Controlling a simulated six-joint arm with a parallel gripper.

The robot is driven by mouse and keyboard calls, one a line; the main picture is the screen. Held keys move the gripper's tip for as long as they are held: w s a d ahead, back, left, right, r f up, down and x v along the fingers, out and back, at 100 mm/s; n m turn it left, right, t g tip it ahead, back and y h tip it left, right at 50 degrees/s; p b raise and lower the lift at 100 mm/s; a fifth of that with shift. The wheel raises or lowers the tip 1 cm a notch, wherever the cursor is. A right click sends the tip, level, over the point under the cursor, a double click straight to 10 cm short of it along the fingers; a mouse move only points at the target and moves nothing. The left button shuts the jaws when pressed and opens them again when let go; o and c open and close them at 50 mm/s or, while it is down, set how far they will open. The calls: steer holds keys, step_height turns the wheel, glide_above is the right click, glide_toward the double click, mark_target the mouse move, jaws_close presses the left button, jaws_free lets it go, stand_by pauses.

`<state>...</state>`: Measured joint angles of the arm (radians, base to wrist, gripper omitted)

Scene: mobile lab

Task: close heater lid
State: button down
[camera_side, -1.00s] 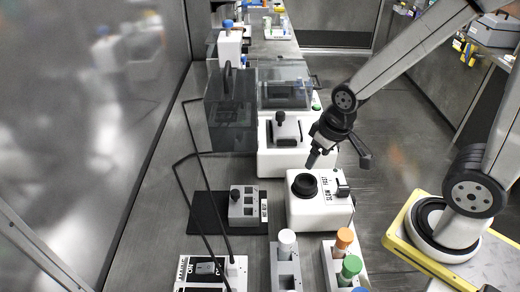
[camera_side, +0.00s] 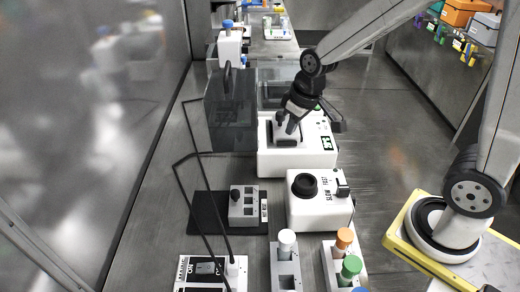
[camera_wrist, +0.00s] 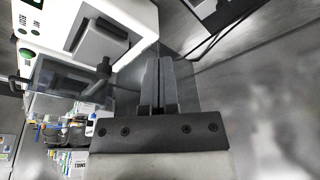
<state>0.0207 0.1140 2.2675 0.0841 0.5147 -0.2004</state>
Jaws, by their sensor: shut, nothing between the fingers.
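The heater is a white box-like device (camera_side: 305,160) in the middle of the bench, with a grey panel and a black knob. In the wrist view its white housing (camera_wrist: 138,14) is at the upper left, with the grey lid panel (camera_wrist: 98,42) and black knob (camera_wrist: 104,68). I cannot tell the lid's exact angle. My gripper (camera_side: 290,131) points down over the heater, near the knob, and partly covers it in the side view. In the wrist view my fingers (camera_wrist: 160,62) are together and empty, right of the knob and apart from it.
A smoky box with a handle (camera_side: 230,110) stands left of the heater. A transparent-covered device (camera_side: 270,95) is behind it. A white device with a black dial (camera_side: 325,208) is in front, with tube racks (camera_side: 285,265) nearer. A black cable (camera_side: 205,180) arches at left.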

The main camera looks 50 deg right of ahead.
mark_target(227, 68)
steer(key=w+r+n, duration=0.1)
steer(key=w+r, duration=0.2)
steer(key=w, duration=0.1)
steer(key=w+r+n+y, duration=0.1)
steer(key=w+r, duration=0.2)
steer(key=w, duration=0.2)
steer(key=w+r+n, duration=0.1)
steer(key=w+r, duration=0.2)
steer(key=w, duration=0.2)
steer(key=shift+w+t+y, duration=0.25)
steer(key=shift+t+y, duration=0.05)
steer(key=w+r+n+y, duration=0.2)
steer(key=w+r+n, duration=0.2)
steer(key=w+r, duration=0.4)
steer(key=shift+w+a+r+n+t, duration=0.15)
steer(key=shift+w+r+n+t, duration=0.1)
steer(key=shift+r+n+t, duration=0.15)
steer(key=x, duration=0.9)
steer(key=shift+a+f, duration=0.15)
steer(key=shift+f, duration=0.35)
steer(key=shift+s+d+f, duration=0.25)
steer(key=shift+s+d, duration=1.05)
steer(key=shift+d, duration=0.05)
steer(key=shift+s+d, duration=0.1)
steer(key=shift+s+d+r, duration=0.2)
steer(key=shift+s+d, duration=0.15)
